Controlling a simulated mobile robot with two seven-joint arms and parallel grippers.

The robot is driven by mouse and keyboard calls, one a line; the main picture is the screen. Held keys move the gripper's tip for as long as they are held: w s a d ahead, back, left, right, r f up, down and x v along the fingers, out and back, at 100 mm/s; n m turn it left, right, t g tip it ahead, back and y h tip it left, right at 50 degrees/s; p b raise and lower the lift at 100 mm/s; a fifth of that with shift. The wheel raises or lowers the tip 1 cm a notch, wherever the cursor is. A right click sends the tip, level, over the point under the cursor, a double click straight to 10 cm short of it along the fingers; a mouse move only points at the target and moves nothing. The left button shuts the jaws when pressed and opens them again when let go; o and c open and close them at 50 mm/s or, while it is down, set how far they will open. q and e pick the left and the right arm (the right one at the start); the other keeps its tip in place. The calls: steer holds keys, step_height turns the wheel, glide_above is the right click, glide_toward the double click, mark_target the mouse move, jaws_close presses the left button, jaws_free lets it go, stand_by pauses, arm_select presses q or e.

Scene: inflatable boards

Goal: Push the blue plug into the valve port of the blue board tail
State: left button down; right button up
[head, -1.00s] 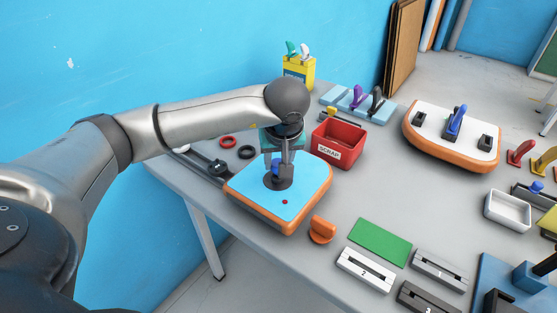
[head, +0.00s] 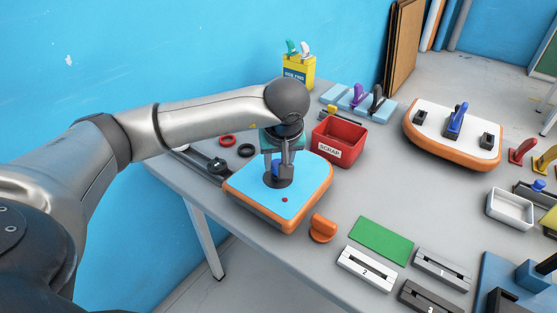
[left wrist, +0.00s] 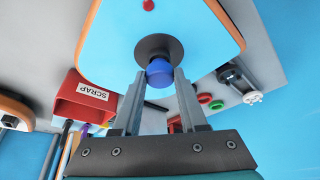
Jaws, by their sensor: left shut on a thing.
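The blue board tail (head: 305,184), light blue on top with an orange edge, lies on the table under my left gripper. A dark round valve port (head: 279,183) sits in its top, and it also shows in the left wrist view (left wrist: 157,46). My left gripper (head: 278,170) points down over the port, shut on the blue plug (left wrist: 159,73). The plug is at the port; its lower end is hidden, so I cannot tell how deep it sits. In the head view the fingers cover most of the plug. My right gripper is not in view.
A red SCRAP box (head: 338,142) stands close behind the tail. An orange fin (head: 323,228) lies in front of it. Red and black rings (head: 246,152) lie to the left. A green pad (head: 380,241) and numbered grey blocks lie to the right.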

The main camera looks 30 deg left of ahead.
arm_select(q)
steer(key=shift+f+b, duration=0.6)
steer(key=shift+f, duration=0.2)
steer(key=shift+c, duration=1.8)
jaws_free()
steer(key=p+v, duration=0.2)
steer(key=v, duration=1.3)
steer(key=shift+r+p, duration=0.2)
steer(key=shift+p, duration=0.1)
steer(key=shift+s, duration=0.1)
